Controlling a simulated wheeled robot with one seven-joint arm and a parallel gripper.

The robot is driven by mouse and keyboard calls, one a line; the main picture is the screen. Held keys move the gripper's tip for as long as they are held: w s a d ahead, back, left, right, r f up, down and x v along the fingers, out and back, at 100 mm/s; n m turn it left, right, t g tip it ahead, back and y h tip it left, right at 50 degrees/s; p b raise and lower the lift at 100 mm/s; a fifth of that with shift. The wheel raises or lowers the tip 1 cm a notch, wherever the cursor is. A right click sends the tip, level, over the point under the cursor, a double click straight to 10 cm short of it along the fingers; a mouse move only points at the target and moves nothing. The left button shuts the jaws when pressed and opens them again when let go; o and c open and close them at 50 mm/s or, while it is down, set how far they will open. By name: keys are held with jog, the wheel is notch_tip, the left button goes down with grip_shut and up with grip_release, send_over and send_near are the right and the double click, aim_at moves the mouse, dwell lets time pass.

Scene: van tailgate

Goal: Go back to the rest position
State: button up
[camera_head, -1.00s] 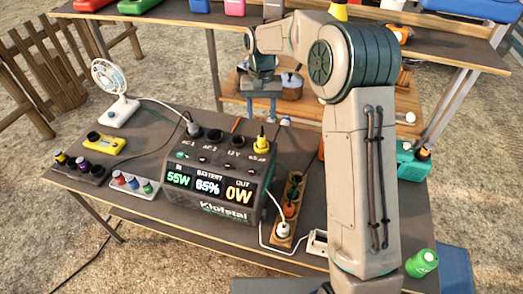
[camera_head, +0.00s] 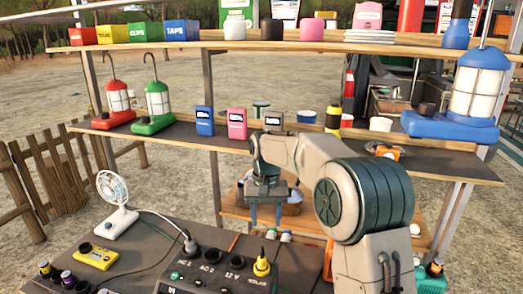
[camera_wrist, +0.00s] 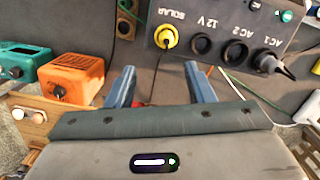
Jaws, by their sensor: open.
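My gripper (camera_head: 265,213) hangs fingers down above the far side of the work table in the head view. Its two blue fingers are apart with nothing between them, and in the wrist view my gripper (camera_wrist: 159,76) is also open and empty. The dark power station (camera_head: 218,270) stands on the table in front of it, cut off by the lower frame edge. Its socket face (camera_wrist: 222,38) shows in the wrist view, with a yellow plug (camera_wrist: 165,38) in SOLAR and a dark plug (camera_wrist: 283,66) in AC 1. The fingers are apart from it.
A white fan (camera_head: 116,205) and a yellow device (camera_head: 96,257) stand at the table's left. Behind my arm, a shelf holds a red lantern (camera_head: 117,103), a green lantern (camera_head: 156,105) and a large blue lantern (camera_head: 468,95). An orange box (camera_wrist: 72,80) is near the fingers in the wrist view.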

jog(key=s+d+r+t, duration=0.2)
jog(key=s+d+r, duration=0.35)
jog(key=s, duration=0.35)
jog(key=s+d+f+t, duration=0.1)
jog(key=s+d, duration=0.3)
jog(key=s, duration=0.6)
jog(key=s+d+f+t, duration=0.1)
jog(key=s+d, duration=0.3)
jog(key=s, duration=0.6)
jog(key=shift+d+f+t, duration=0.2)
jog(key=shift+f+t, duration=0.2)
jog(key=shift+f, duration=0.25)
jog(key=shift+s, duration=0.1)
